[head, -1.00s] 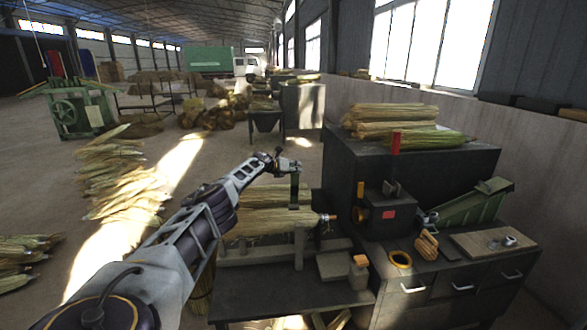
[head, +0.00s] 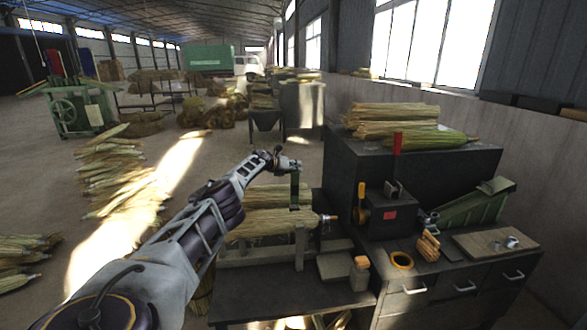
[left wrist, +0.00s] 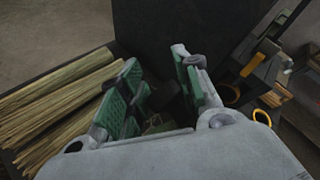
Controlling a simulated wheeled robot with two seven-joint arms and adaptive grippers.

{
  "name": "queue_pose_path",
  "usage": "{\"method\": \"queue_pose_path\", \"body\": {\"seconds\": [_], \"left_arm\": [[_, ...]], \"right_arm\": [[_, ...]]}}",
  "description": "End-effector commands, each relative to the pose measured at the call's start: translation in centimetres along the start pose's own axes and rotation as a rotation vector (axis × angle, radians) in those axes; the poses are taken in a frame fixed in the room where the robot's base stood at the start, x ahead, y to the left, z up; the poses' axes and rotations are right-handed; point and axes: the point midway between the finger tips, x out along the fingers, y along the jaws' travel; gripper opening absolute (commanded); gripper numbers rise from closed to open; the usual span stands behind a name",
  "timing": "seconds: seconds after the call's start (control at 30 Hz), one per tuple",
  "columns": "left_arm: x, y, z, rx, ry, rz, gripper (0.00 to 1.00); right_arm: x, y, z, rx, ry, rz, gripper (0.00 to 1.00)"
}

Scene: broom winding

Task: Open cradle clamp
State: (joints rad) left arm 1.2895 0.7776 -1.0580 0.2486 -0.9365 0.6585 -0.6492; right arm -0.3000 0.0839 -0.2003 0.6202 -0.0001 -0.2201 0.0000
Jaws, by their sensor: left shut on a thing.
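The cradle clamp (head: 294,190) is a dark green upright strap or arm at the cradle (head: 300,248) on the low bench. It stands over the straw bundle (head: 262,222), which lies in the cradle with a metal-tipped handle end to the right. My left gripper (head: 287,162) is at the clamp's top end, shut on what looks like its top part. In the left wrist view its green-padded fingers (left wrist: 160,95) stand either side of a dark piece, whose exact shape is hidden. My right gripper is not in view.
Stalks (head: 395,118) are piled behind.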

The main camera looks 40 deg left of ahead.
Motion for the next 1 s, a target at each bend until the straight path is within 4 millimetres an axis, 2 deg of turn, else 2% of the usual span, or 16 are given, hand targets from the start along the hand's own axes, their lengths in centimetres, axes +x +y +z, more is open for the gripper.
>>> {"method": "queue_pose_path", "body": {"seconds": [0.03,0.07,0.2,0.57,1.0], "left_arm": [[0.33,0.68,-1.44,0.011,0.024,0.012,0.00],[0.33,0.68,-1.44,0.011,0.024,0.011,0.37],[0.35,0.64,-1.43,0.012,0.023,0.011,0.53],[0.45,0.39,-1.40,0.011,0.022,0.007,0.53],[0.24,0.45,-1.31,0.009,0.021,0.006,0.53]], "right_arm": [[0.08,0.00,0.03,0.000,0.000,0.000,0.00],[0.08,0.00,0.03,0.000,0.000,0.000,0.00],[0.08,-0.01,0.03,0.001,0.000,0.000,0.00],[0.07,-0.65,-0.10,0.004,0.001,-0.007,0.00],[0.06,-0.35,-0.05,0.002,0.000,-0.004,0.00]]}}
